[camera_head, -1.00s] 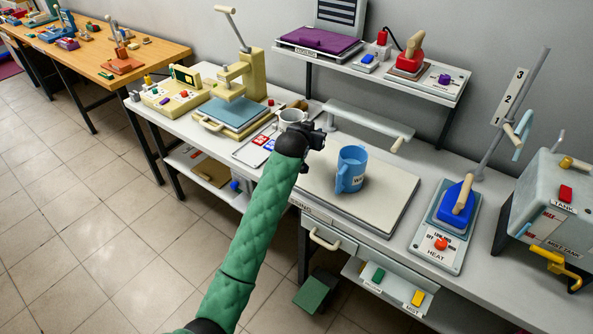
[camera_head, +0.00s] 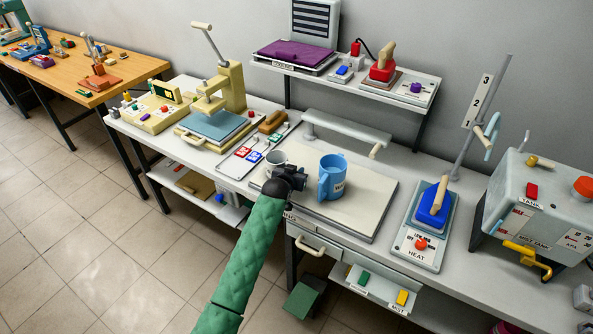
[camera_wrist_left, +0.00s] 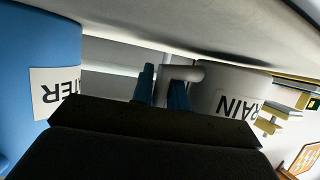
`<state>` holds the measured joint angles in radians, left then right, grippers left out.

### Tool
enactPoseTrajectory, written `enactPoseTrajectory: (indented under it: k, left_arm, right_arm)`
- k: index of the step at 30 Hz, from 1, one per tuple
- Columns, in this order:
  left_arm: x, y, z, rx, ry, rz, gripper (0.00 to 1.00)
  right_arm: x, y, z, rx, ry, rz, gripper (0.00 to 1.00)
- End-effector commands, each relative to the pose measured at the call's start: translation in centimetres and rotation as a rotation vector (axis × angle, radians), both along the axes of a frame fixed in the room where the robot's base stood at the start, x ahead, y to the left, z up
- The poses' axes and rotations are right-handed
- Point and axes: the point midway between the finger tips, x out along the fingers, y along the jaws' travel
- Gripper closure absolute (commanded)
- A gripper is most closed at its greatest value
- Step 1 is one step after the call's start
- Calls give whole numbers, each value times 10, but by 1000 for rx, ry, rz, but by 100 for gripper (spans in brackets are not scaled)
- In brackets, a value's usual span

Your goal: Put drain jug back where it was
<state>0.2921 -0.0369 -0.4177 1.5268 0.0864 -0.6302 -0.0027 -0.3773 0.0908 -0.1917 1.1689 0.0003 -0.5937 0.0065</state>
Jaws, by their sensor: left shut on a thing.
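The drain jug (camera_head: 275,159) is a small pale grey mug, seen partly behind my left gripper (camera_head: 299,177) in the head view. In the left wrist view the drain jug (camera_wrist_left: 222,88) shows its "DRAIN" label upside down. My left gripper's blue fingers (camera_wrist_left: 164,90) are shut on its grey handle. The jug is at the left part of the pale board (camera_head: 365,205); I cannot tell whether it touches it. The blue water jug (camera_head: 333,175) stands on the board just right of my gripper. It also shows at the left wrist view's left edge (camera_wrist_left: 35,70). My right gripper is not in view.
A tray with red and blue cards (camera_head: 244,153) and a brown-handled brush (camera_head: 273,122) lie behind and left. A grey roller bar (camera_head: 345,132) stands behind the board. The blue heat press (camera_head: 434,208) is at right. The board's right half is clear.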

Motion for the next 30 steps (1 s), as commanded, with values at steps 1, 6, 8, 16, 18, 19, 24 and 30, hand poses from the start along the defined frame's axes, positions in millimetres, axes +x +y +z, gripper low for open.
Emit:
enactPoseTrajectory:
  k: [1,6,8,16,18,19,24,30]
  left_arm:
    - [0,0,-3,0,1,0,100]
    - [0,0,-6,0,-1,0,100]
    - [0,0,-6,0,-1,0,100]
    - [0,0,-9,-1,0,0,71]
    - [0,0,-9,-1,0,0,63]
    - [0,0,-9,-1,0,0,63]
    - [0,0,-8,-1,0,0,63]
    - [-6,3,-5,-1,0,0,63]
  right_arm:
    - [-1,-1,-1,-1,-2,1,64]
    - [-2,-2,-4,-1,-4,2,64]
    - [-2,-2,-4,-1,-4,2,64]
    - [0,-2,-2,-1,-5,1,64]
    - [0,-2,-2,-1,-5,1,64]
    - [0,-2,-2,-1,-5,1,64]
    - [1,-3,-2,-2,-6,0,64]
    - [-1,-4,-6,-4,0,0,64]
